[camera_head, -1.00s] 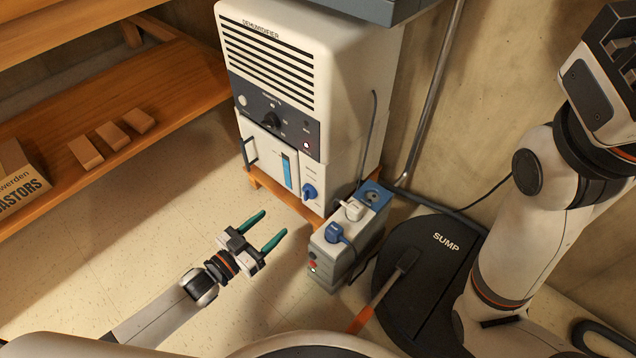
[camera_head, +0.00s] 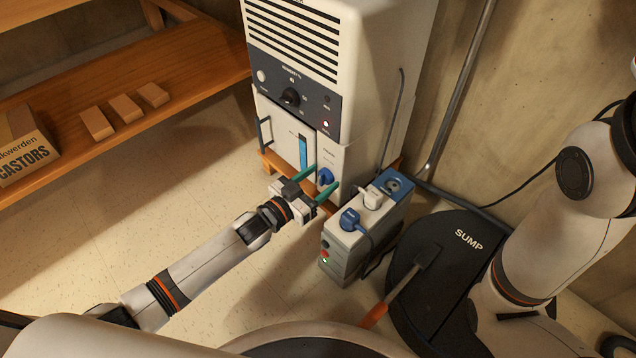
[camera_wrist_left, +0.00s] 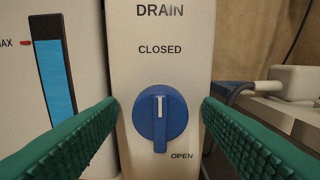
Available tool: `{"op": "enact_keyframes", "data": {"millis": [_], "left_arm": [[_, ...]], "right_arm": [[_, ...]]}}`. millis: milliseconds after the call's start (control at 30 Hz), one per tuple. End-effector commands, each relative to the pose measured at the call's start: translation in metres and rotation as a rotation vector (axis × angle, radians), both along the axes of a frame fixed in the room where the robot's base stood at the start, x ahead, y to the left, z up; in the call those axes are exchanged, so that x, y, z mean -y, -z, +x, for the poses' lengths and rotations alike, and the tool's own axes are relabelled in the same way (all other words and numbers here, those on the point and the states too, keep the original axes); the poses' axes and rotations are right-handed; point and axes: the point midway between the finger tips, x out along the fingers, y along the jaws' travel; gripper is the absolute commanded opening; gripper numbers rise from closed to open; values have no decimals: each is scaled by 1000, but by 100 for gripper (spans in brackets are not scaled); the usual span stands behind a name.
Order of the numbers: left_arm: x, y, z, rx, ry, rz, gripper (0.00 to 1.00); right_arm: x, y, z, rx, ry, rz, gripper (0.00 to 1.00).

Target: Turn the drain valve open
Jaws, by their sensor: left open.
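The drain valve is a round blue knob (camera_wrist_left: 160,118) on the dehumidifier's white front panel; it also shows in the head view (camera_head: 325,177). Its white mark points straight up at the word CLOSED, and OPEN is printed at its lower right. My left gripper (camera_head: 322,184) is open, its green fingers reaching toward the panel. In the left wrist view the fingers (camera_wrist_left: 160,125) stand on either side of the knob with gaps, and do not appear to touch it. My right arm (camera_head: 560,210) shows at the right, but its gripper is not in view.
The dehumidifier (camera_head: 390,90) stands on a low wooden base. A grey power box (camera_head: 345,255) with plugs and cables stands close to the right of my left gripper. A black sump cover (camera_head: 440,300) lies further right. A wooden shelf (camera_head: 190,75) is at left.

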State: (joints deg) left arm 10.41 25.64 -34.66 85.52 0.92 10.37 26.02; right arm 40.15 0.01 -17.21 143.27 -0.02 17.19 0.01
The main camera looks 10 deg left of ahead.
Motion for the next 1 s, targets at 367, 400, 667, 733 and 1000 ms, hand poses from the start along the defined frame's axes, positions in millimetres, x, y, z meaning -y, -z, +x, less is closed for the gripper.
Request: {"op": "enact_keyframes", "data": {"millis": [367, 400, 667, 733, 1000], "left_arm": [[0, 0, 0, 0, 0, 0, 29], [0, 0, 0, 0, 0, 0, 22], [0, -1, 0, 9, 0, 14, 16], [0, -2, 0, 20, 0, 30, 16], [1, -4, -1, 106, 0, 160, 16]], "right_arm": [[0, 0, 0, 0, 0, 0, 36], [0, 0, 0, 0, 0, 0, 36], [0, -3, 0, 0, 0, 0, 36], [0, -5, 0, 0, 0, 0, 36], [0, -21, 0, -1, 0, 0, 36]]}}
